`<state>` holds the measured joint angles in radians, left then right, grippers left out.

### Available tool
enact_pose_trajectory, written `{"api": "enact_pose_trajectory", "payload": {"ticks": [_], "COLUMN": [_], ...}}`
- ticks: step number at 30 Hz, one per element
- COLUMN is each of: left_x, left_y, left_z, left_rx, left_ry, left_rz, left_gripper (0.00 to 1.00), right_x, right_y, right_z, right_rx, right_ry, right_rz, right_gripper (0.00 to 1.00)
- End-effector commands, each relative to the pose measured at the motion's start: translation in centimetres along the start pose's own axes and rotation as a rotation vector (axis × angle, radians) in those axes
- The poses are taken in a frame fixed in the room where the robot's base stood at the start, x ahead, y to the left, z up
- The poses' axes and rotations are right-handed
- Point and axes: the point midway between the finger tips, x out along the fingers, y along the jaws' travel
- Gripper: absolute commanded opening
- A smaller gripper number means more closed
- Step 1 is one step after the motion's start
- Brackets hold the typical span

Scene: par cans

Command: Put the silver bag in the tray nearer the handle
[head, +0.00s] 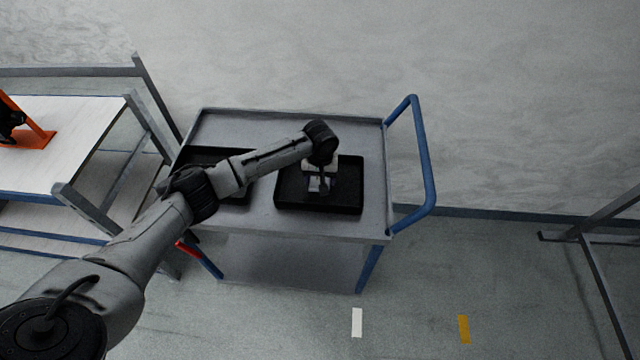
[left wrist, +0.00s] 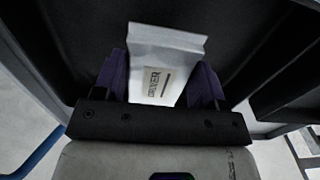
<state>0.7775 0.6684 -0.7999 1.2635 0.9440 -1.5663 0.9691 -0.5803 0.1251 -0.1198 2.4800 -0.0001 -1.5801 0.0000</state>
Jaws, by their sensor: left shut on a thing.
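The silver bag (left wrist: 165,50) has a folded top edge and a pale label with dark lettering. It stands between the two purple fingers of my left gripper (left wrist: 162,85), which is shut on it. In the head view my left gripper (head: 320,184) points down inside the outline of the right black tray (head: 290,205), the one nearer the blue handle (head: 428,165). The bag is mostly hidden there by the gripper. I cannot tell whether the bag touches the tray floor. My right gripper is out of view.
The grey cart (head: 255,222) carries both trays. The other black tray (head: 205,155) is at the left, partly behind my left arm. A workbench (head: 65,150) with an orange fixture (head: 35,137) stands left of the cart. Bare cart top lies around the right tray.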

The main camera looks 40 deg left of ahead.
Motion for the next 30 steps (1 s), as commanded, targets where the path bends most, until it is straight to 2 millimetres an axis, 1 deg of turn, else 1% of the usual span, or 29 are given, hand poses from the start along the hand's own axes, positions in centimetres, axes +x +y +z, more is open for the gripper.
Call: {"api": "enact_pose_trajectory", "payload": {"ticks": [1,6,20,21,28,30], "left_x": [0.8,2.9,3.5,3.5,3.5,3.5], "left_y": [0.0,0.0,0.1,0.0,0.0,0.0], "left_z": [0.1,0.1,0.1,0.1,0.1,0.1], "left_rx": [0.000,0.000,-0.001,-0.001,0.000,0.000], "left_ry": [-0.001,0.000,0.000,0.000,0.000,0.000], "left_rz": [-0.001,-0.001,0.001,0.001,0.000,0.000], "left_gripper": [0.40,0.40,0.40,0.68,0.90,0.91], "right_x": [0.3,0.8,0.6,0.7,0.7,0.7], "right_y": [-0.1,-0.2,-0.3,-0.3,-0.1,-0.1], "right_z": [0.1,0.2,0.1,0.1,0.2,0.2], "right_rx": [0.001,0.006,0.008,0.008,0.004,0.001], "right_ry": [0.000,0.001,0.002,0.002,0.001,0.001], "right_rz": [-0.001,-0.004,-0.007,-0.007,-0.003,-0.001], "right_gripper": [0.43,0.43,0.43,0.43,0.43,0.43]}}
